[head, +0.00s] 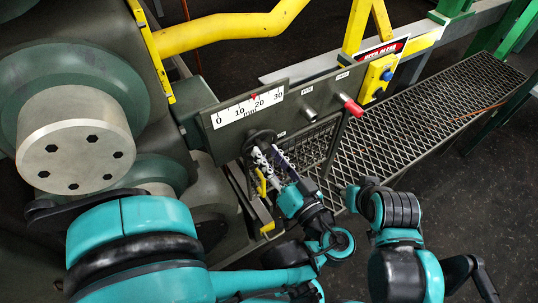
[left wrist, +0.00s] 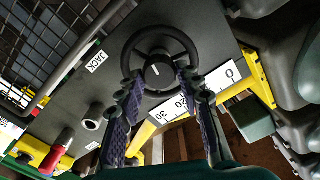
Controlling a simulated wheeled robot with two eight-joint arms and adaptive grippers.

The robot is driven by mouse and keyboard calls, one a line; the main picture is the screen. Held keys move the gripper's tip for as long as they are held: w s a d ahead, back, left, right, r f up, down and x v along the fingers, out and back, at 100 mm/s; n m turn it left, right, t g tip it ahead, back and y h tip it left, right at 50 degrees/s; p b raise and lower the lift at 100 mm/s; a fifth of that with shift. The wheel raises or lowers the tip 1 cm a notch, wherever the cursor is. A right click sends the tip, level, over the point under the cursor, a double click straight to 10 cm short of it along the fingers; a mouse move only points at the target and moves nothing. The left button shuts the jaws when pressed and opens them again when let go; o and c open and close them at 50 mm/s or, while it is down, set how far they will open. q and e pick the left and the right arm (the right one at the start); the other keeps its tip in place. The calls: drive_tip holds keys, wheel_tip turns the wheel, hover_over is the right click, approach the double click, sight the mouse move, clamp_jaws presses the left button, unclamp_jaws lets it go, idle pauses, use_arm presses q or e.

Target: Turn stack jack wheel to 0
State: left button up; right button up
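The black jack wheel (head: 259,137) sits on the grey panel below a white scale (head: 247,106) marked 0 to 30 mm. The scale's red pointer stands close to 20. In the left wrist view the round wheel (left wrist: 160,34) has a hub with a white mark, beside a "JACK" label (left wrist: 97,61). My left gripper (head: 269,151) is at the wheel. Its two fingers (left wrist: 160,80) are apart, over the wheel's lower rim on either side of the hub; I cannot tell whether they touch it. My right arm is at lower right, with its gripper out of sight.
A red-tipped knob (head: 352,106) and a metal shaft (head: 309,114) stick out of the panel to the right of the wheel. A wire mesh guard (head: 315,147) lies below the panel, near a grated walkway (head: 440,115).

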use_arm(q)
drive_tip(key=shift+o, duration=1.3)
drive_tip(key=v, duration=0.7)
drive_tip(key=shift+s, duration=0.2)
drive_tip(key=shift+d, duration=0.15)
